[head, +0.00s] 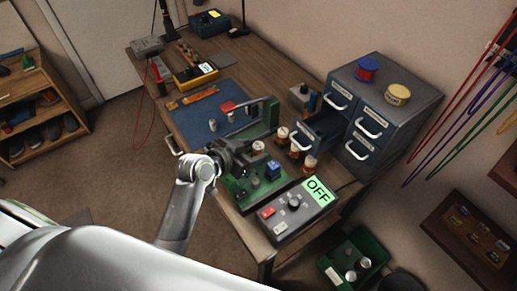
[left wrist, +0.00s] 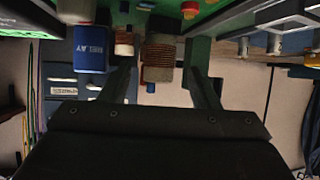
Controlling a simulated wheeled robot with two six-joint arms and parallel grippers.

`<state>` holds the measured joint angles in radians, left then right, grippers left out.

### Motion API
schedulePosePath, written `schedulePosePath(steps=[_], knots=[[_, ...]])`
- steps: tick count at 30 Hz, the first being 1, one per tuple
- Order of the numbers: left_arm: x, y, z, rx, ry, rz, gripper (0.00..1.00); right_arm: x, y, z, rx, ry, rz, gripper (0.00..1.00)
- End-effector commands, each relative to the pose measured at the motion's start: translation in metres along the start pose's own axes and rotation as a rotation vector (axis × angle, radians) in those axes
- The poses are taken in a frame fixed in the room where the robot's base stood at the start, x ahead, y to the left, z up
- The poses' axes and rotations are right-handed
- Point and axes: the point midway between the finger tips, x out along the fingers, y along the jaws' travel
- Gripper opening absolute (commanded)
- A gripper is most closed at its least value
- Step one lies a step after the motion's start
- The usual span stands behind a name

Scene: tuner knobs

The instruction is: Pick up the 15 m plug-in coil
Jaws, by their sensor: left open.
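Several small coils with pale tops and brown windings stand by the drawer cabinet, among them one coil (head: 281,133) and another (head: 309,163). I cannot read which is the 15 m one. My left gripper (head: 245,155) is open over the back of the green circuit board (head: 240,191), close to a pale-topped coil (head: 259,147). In the left wrist view, a copper-wound coil (left wrist: 158,60) shows between the open fingers of my left gripper (left wrist: 163,80), apart from both. Its label is not visible. My right gripper is not in view.
A blue component (head: 273,171) stands on the board and appears in the left wrist view (left wrist: 91,48). The control box reading OFF (head: 290,215) is in front. The drawer cabinet (head: 385,110) has an open drawer (head: 318,128). A blue mat (head: 208,118) lies behind.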

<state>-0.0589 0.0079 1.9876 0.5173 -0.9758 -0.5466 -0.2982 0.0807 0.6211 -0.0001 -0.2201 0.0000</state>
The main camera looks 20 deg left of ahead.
Motion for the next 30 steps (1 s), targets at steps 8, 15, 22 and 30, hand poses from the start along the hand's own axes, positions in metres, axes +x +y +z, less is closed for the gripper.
schedulePosePath(steps=[8, 15, 22, 30], knots=[[0.031, 0.002, -0.001, -0.002, -0.001, 0.001, 0.56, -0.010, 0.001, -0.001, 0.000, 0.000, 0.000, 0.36], [0.049, 0.002, 0.000, -0.002, 0.000, -0.001, 0.56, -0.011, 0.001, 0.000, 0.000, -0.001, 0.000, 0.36], [0.049, 0.001, 0.001, -0.001, 0.000, -0.001, 0.56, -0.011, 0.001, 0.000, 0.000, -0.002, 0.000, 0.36], [0.049, 0.001, 0.001, -0.001, 0.000, -0.001, 0.22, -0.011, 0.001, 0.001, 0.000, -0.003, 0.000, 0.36]])
